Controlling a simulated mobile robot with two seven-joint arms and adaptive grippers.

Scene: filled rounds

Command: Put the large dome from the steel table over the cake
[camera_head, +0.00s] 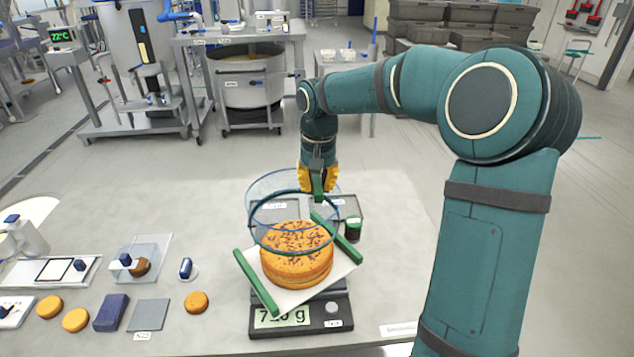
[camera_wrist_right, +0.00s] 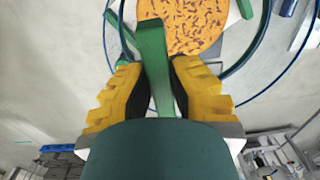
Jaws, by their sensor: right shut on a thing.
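My right gripper (camera_head: 318,180) is shut on that handle and holds the dome above the table. In the head view the dome's lower rim crosses in front of the cake's upper part; whether it surrounds the cake or hovers above it, I cannot tell. The round orange cake (camera_head: 297,262), speckled on top, sits on a white board (camera_head: 338,268) with green bars, on a dark scale (camera_head: 326,323). In the right wrist view the cake (camera_wrist_right: 190,25) shows partly, inside the rim's arc. My left gripper is out of view.
A small dark jar with green lid (camera_head: 353,229) stands right of the cake. Left of it are small orange cakes (camera_head: 197,302), a purple block (camera_head: 111,313), a grey plate (camera_head: 149,314) and a small clear cover (camera_head: 143,255).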

